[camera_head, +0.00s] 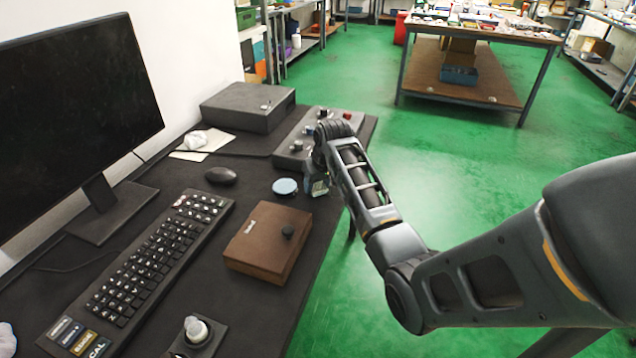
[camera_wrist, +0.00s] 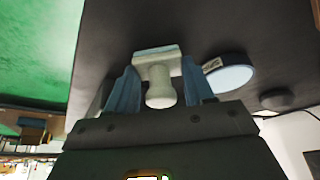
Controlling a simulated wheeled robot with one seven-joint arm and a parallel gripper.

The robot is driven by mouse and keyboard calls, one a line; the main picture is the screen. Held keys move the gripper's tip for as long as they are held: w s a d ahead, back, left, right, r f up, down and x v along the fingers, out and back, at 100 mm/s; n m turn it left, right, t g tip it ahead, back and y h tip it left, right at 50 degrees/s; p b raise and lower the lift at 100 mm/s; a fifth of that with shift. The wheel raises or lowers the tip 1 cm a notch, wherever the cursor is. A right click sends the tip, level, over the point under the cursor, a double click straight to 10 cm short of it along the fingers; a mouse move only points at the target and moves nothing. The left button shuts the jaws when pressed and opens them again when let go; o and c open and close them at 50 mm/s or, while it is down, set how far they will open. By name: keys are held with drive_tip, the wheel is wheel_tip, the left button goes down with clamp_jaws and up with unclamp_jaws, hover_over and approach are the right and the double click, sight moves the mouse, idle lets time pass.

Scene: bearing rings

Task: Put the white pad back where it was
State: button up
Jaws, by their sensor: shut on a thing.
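My gripper (camera_wrist: 160,88) is shut on a white pad (camera_wrist: 157,53), a flat square piece with a rounded knob between the two blue fingers. In the head view my gripper (camera_head: 318,184) is at the right edge of the dark desk (camera_head: 255,165), just right of a round light-blue disc (camera_head: 285,187). The pad is mostly hidden by my gripper there. The disc also shows beside the pad in the wrist view (camera_wrist: 228,78), with a small label at its rim. I cannot tell whether the pad touches the desk.
A brown box (camera_head: 268,243) with a black knob lies in front of the disc. A grey control box (camera_head: 290,150) is behind my gripper. A mouse (camera_head: 221,175), keyboard (camera_head: 150,265), monitor (camera_head: 75,110) and a white knob on a dark plate (camera_head: 196,330) are also on the desk.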

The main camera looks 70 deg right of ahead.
drive_tip(key=o, duration=1)
drive_tip(key=shift+f, duration=0.1)
drive_tip(key=shift+r, duration=0.4)
drive_tip(key=p+v, duration=0.1)
drive_tip(key=v, duration=1)
drive_tip(key=shift+r, duration=0.2)
drive_tip(key=shift+s+a, duration=0.1)
